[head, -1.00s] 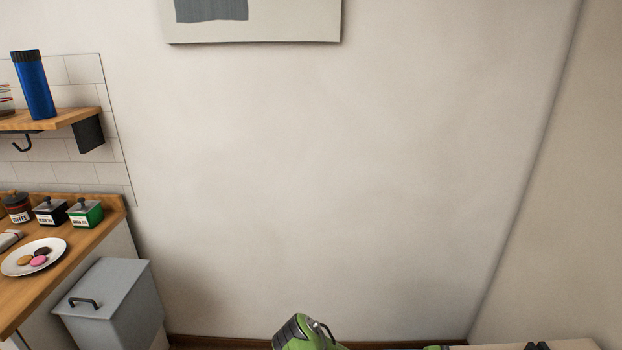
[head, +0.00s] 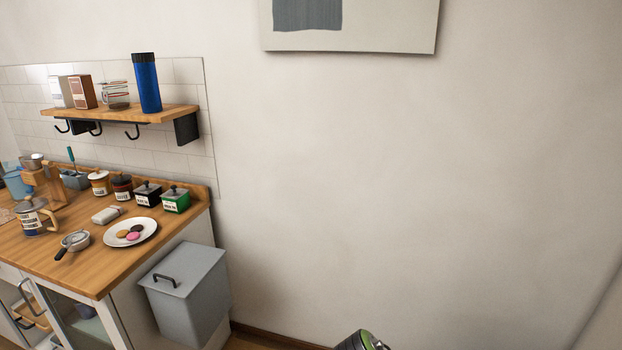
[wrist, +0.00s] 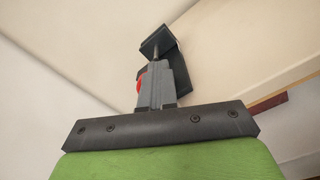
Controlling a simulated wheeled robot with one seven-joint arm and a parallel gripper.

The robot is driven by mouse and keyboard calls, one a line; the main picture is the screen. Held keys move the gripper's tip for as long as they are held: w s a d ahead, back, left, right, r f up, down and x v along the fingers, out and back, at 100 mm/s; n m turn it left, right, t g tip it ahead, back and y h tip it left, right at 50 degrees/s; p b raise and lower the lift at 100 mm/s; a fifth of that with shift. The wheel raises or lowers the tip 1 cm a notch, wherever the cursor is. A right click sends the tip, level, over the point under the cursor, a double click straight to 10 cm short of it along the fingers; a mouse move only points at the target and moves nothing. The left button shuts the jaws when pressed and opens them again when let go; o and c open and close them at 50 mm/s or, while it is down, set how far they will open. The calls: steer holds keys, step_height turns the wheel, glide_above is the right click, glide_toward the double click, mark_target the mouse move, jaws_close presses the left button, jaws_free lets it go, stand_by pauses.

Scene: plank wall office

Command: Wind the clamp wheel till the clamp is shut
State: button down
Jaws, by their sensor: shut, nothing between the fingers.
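The clamp shows only in the wrist view, as a dark frame with a block-like end (wrist: 161,38) and a thin metal screw rod. A red part, seemingly its clamp wheel (wrist: 140,84), peeks out at the left of my fingers and is mostly hidden behind them. My gripper (wrist: 163,72) is shut and empty, its grey fingers together in front of the wheel and pointing towards the clamp. I cannot tell whether they touch it. The head view shows neither the clamp nor my fingers.
In the head view, a wooden counter (head: 75,263) with a plate (head: 148,236) and jars stands at left. A grey bin (head: 190,290) hangs or stands at its end. A shelf (head: 95,114) is above. Bare wall (head: 420,190) fills the right.

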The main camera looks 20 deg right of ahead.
steer(key=v, duration=0.5)
steer(key=shift+s+a+r, duration=0.1)
steer(key=shift+s+a, duration=0.1)
steer(key=shift+s, duration=0.15)
steer(key=shift+w, duration=0.15)
steer(key=d+b, duration=0.1)
steer(key=d, duration=0.1)
steer(key=d+r+b, duration=0.1)
steer(key=d+b, duration=0.1)
steer(key=s+d+b, duration=0.1)
steer(key=d, duration=0.1)
steer(key=shift+r+b, duration=0.25)
steer(key=shift+b, duration=0.15)
steer(key=shift+s+d, duration=0.15)
steer(key=shift+r, duration=0.1)
